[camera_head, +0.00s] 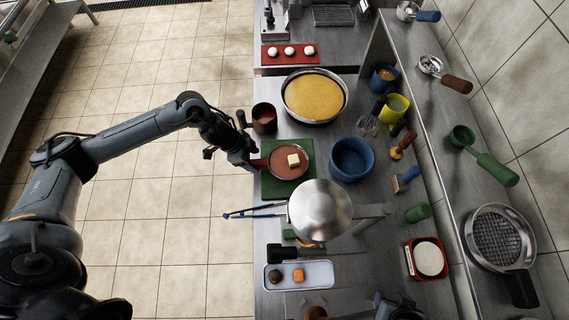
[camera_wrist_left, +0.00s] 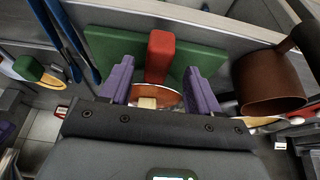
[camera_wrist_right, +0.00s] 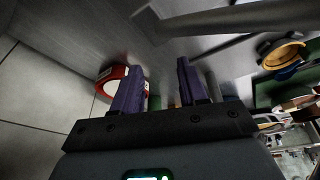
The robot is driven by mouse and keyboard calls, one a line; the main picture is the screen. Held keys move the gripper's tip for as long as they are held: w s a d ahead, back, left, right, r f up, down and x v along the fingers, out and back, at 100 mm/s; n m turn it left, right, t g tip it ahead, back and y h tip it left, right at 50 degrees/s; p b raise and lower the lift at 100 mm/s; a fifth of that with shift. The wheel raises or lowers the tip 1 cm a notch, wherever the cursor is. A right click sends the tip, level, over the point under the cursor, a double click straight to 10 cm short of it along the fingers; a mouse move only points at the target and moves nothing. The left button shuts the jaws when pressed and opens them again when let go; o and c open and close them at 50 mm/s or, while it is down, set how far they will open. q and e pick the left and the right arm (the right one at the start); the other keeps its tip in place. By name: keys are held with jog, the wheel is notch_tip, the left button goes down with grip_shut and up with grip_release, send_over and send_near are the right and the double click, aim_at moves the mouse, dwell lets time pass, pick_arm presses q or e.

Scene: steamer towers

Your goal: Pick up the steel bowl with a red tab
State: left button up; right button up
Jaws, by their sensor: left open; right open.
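The round, shallow steel-rimmed bowl (camera_head: 287,168) has a reddish-brown inside and a pale cube (camera_head: 293,160) in it. It rests on the green board (camera_head: 306,189). Its red tab (camera_wrist_left: 159,55) shows between the fingers in the left wrist view, where the bowl (camera_wrist_left: 170,97) is partly hidden. My left gripper (camera_head: 254,165) is at the bowl's left side, open, its purple fingers on either side of the tab (camera_wrist_left: 157,75). I cannot tell whether they touch it. My right gripper (camera_wrist_right: 156,85) is open and empty; only part of that arm shows at the bottom of the head view.
A brown cup (camera_head: 264,117) stands close behind the left gripper. Blue tongs (camera_head: 250,211) lie in front of the board. A steel dome (camera_head: 320,209), a blue bowl (camera_head: 351,160) and a large pan (camera_head: 314,96) crowd the counter. A red scale (camera_head: 427,259) stands right.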

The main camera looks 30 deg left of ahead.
aim_at(257, 162)
pick_arm(q)
jog(key=shift+d+x, duration=0.2)
jog(key=shift+x, duration=1.9)
jog(key=shift+s+r, duration=0.1)
grip_shut()
